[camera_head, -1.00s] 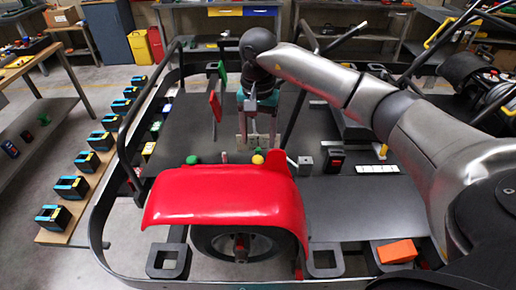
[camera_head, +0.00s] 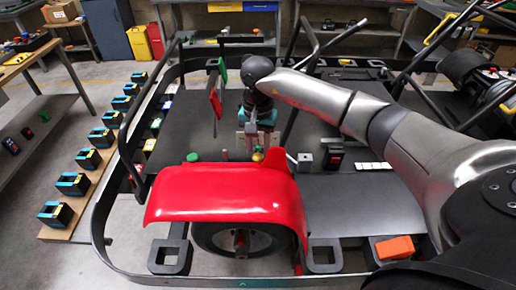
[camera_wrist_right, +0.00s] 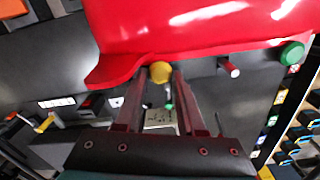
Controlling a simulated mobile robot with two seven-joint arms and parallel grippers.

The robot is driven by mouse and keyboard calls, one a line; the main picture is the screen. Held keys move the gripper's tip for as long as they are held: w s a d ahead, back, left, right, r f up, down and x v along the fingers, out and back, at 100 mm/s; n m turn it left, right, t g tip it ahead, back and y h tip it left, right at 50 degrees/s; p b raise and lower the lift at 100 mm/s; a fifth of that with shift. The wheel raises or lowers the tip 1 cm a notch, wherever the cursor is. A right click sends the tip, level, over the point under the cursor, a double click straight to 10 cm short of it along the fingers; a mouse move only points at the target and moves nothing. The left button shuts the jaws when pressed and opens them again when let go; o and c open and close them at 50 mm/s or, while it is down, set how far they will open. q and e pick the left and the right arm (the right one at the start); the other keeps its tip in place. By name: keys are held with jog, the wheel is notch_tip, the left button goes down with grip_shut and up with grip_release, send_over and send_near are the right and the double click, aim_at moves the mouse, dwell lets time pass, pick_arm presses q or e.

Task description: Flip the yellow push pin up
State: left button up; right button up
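The yellow push pin (camera_head: 258,156) stands behind the top edge of the red fender (camera_head: 225,195). In the right wrist view its round yellow head (camera_wrist_right: 160,71) shows between the fingertips of my right gripper (camera_wrist_right: 159,78). The fingers are apart, with a gap on both sides of the pin; I cannot tell whether either touches it. In the head view my right gripper (camera_head: 257,147) points down right at the pin, partly hiding it. The pin's lower part is mostly hidden. My left gripper is not in view.
A green push pin (camera_head: 193,157) and a thin red-and-white pin (camera_wrist_right: 230,67) stand along the fender. A black box with a red display (camera_head: 334,158) and a grey block (camera_head: 305,161) sit to the right. An orange block (camera_head: 394,247) lies at the front right.

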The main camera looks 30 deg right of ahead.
grip_shut()
dwell(0.9)
